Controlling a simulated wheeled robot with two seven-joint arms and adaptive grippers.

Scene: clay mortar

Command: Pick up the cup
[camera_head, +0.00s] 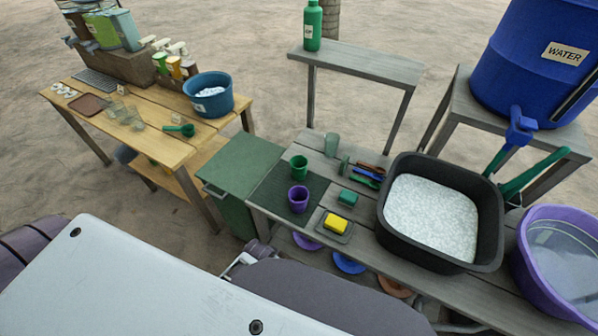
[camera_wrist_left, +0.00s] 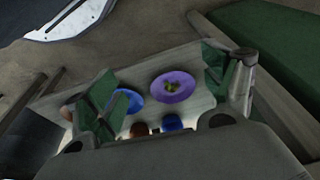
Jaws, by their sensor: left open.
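A purple cup (camera_head: 298,198) stands upright on a dark mat (camera_head: 271,190) at the left end of the grey table. A green cup (camera_head: 299,167) stands just behind it on the same mat. My left gripper (camera_wrist_left: 165,82) is open, with its green finger pads spread apart and nothing between them that I can see it holding. It faces plates on the shelf below the tabletop. No cup shows clearly in the left wrist view. In the head view my arm links hide the left gripper's fingers. My right gripper is not in view.
A yellow sponge (camera_head: 335,224) and a black basin of foam (camera_head: 390,215) are right of the cups. A purple tub (camera_head: 535,285) stands farther right. A purple plate (camera_wrist_left: 190,90) and blue plate (camera_wrist_left: 134,101) lie on the lower shelf. A green bin (camera_head: 245,165) is left.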

